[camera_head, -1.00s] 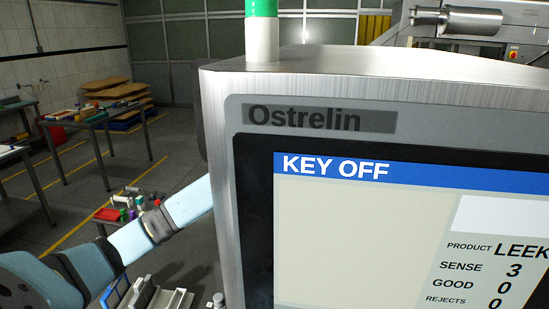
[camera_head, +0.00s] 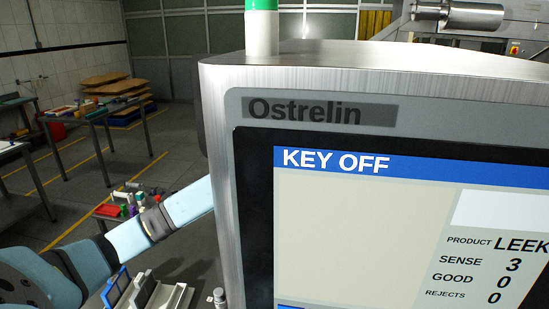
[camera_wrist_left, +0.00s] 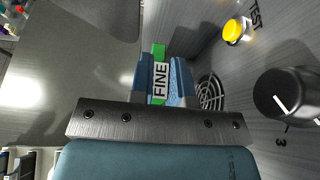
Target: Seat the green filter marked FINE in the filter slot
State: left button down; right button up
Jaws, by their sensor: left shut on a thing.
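The green filter marked FINE (camera_wrist_left: 158,51) is in the left wrist view, with its white label facing the camera. My left gripper (camera_wrist_left: 161,68) is shut on it, with one blue finger on each side. The green end sticks out beyond the fingertips. In the head view my left arm passes behind the left edge of the Ostrelin machine (camera_head: 300,75), so the gripper and filter are hidden there. I cannot make out the filter slot in either view. My right gripper is not in view.
Near the filter in the left wrist view are a yellow TEST button (camera_wrist_left: 232,31), a black knob (camera_wrist_left: 285,93) and a round vent grille (camera_wrist_left: 211,93) on a metal panel. The machine's screen (camera_head: 350,220) reads KEY OFF. A blue frame (camera_head: 116,287) stands at the lower left.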

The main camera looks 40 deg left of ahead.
pick_arm(q)
jog(key=shift+f, duration=0.9)
jog(key=c, duration=1)
grip_release()
jog(key=shift+f, duration=0.1)
